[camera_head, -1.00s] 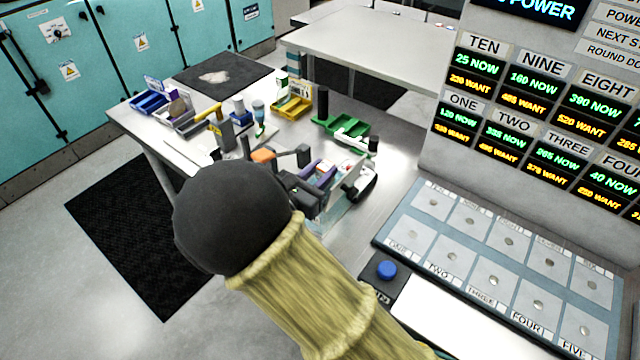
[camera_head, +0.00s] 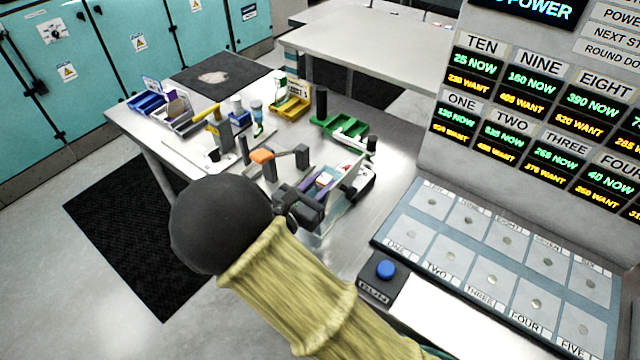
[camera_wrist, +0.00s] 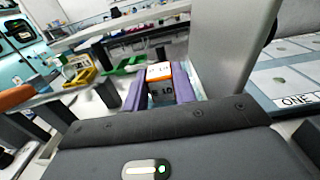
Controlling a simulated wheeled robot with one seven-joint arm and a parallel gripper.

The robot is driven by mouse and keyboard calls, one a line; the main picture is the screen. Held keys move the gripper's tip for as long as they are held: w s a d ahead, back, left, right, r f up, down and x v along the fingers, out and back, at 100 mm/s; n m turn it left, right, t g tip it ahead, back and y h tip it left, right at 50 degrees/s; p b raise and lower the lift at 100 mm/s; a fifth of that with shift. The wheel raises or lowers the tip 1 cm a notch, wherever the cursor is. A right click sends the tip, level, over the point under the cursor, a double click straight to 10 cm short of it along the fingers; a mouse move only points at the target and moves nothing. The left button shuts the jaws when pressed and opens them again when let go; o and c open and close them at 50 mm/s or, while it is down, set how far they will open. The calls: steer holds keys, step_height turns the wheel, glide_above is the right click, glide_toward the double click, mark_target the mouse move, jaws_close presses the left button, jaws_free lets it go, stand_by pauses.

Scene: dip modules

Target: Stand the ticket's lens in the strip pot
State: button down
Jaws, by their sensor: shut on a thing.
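My gripper (camera_head: 322,180) is over the steel table's near right part. In the wrist view its two purple fingers (camera_wrist: 181,84) are shut on a small white-and-orange block (camera_wrist: 160,88) with dark print. I cannot tell whether this block is the lens or carries it. In the head view only a small pale and red patch shows between the fingers. I cannot make out which container is the strip pot, and no ticket can be read. A pale upright panel (camera_wrist: 228,50) stands close to the right of my gripper.
The steel table (camera_head: 295,140) holds a blue bin (camera_head: 147,104), a yellow bin (camera_head: 292,106), green trays (camera_head: 348,126) and a dark post arm with an orange top (camera_head: 262,156). A blue button (camera_head: 386,269) and a numbered pad board (camera_head: 500,260) lie to the right.

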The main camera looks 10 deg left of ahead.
steer(key=c, duration=1.2)
jaws_free()
steer(key=shift+s+f, duration=0.1)
steer(key=shift+c, duration=0.2)
steer(key=shift+o, duration=0.5)
steer(key=shift+a, duration=0.1)
steer(key=shift+s+a+r, duration=0.1)
steer(key=shift+s+r, duration=0.05)
steer(key=shift+r, duration=0.05)
steer(key=shift+s+a+f, duration=0.1)
steer(key=shift+s, duration=0.2)
steer(key=b+v, duration=0.1)
steer(key=v, duration=1)
steer(key=shift+b, duration=0.3)
